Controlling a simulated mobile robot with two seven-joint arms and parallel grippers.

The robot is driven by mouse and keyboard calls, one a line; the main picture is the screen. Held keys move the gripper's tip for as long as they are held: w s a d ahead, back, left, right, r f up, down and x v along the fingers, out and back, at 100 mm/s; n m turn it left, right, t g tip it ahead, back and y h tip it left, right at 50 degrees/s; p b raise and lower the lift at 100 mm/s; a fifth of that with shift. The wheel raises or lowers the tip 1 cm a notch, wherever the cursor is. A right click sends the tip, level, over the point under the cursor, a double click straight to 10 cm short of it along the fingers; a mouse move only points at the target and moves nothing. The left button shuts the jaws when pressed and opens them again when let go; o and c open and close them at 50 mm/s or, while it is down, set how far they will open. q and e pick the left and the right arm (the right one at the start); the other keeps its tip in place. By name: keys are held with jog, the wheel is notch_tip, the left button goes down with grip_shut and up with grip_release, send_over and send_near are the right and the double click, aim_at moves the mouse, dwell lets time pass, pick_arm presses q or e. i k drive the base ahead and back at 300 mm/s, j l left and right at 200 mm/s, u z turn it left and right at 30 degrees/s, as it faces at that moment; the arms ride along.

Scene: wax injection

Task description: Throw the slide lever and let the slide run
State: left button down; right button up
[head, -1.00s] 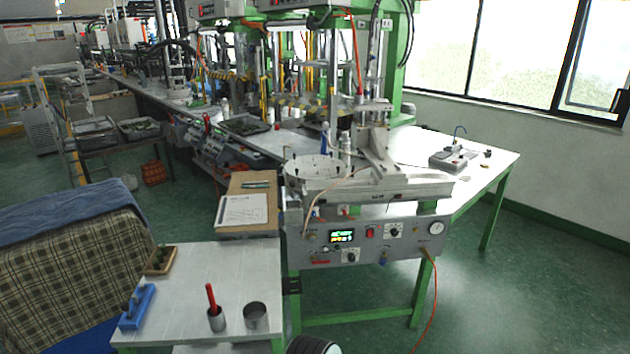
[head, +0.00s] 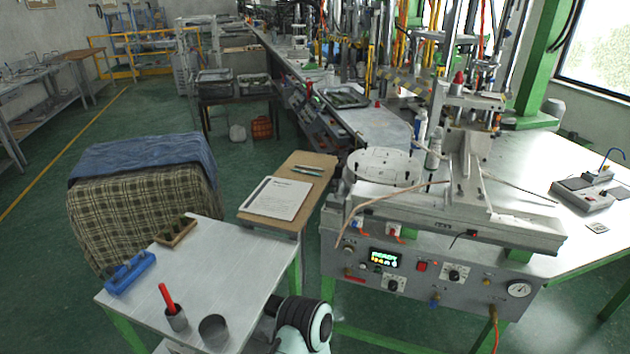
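The wax injection machine's grey control panel (head: 440,285) faces me at the right, with a lit green display (head: 385,259). Above it a pale slide bed (head: 520,230) carries an upright bracket (head: 468,170), and a round white plate (head: 382,166) sits at its left. Two small levers stand at the panel's top left edge, one with an orange and blue part (head: 357,226) and one red and white (head: 393,231). I cannot tell which is the slide lever. Neither gripper is in view; only a rounded white and black part of my arm shows at the bottom.
A clipboard (head: 278,198) lies behind. A cloth-covered block (head: 145,190) stands at left.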

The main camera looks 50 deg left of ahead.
aim_at(333, 183)
jog(key=i+j+u, duration=0.1)
jog(key=i+u, duration=0.4)
jog(key=i+l+u, duration=0.1)
jog(key=i+u, duration=0.4)
jog(key=i, duration=0.2)
